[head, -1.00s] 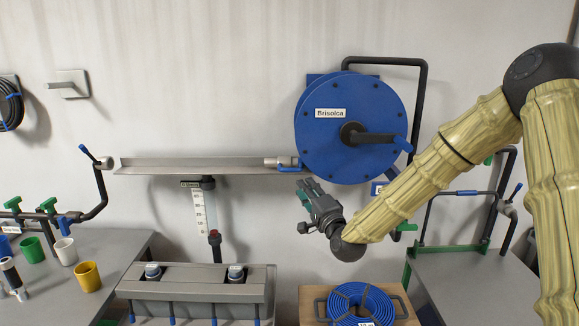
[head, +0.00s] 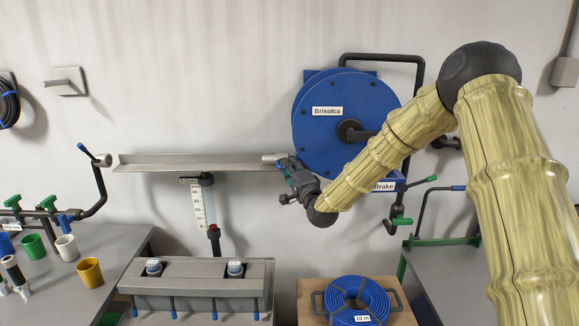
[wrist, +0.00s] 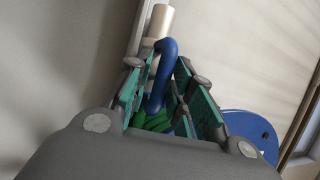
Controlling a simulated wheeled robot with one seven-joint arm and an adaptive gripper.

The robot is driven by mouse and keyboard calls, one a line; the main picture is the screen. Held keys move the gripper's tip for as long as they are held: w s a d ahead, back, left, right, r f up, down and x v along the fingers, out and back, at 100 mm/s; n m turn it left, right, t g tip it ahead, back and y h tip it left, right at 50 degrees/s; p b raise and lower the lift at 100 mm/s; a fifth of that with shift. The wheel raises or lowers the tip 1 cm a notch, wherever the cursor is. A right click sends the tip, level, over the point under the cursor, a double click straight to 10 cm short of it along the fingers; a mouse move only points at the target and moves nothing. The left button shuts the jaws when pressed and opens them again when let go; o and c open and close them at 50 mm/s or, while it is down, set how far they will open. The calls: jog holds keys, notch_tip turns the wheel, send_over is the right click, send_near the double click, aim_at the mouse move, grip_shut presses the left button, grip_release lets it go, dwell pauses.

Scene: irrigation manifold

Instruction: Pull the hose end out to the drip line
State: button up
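The hose end is a pale cylindrical fitting (head: 270,157) with a blue curved part, at the right end of a grey channel beside the blue reel (head: 328,138) labelled Brisolca. In the wrist view the fitting (wrist: 160,20) is ahead of the fingers, and its blue curved part (wrist: 166,52) runs down between them. My gripper (head: 286,165) is at the hose end. In the wrist view the gripper (wrist: 163,85) has its green-padded fingers apart on either side of the blue part, with a gap on the right. At the channel's left end is a dark pipe with a blue lever (head: 98,180).
The grey channel (head: 190,162) runs along the wall. Below it are a gauge (head: 199,208) and a grey manifold box (head: 195,284). A coiled blue hose (head: 357,301) lies on a wooden stand. Several cups stand on the left bench (head: 118,243). A Brake label (head: 384,186) is under the reel.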

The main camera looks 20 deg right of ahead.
grip_shut()
jog(key=shift+a, duration=0.1)
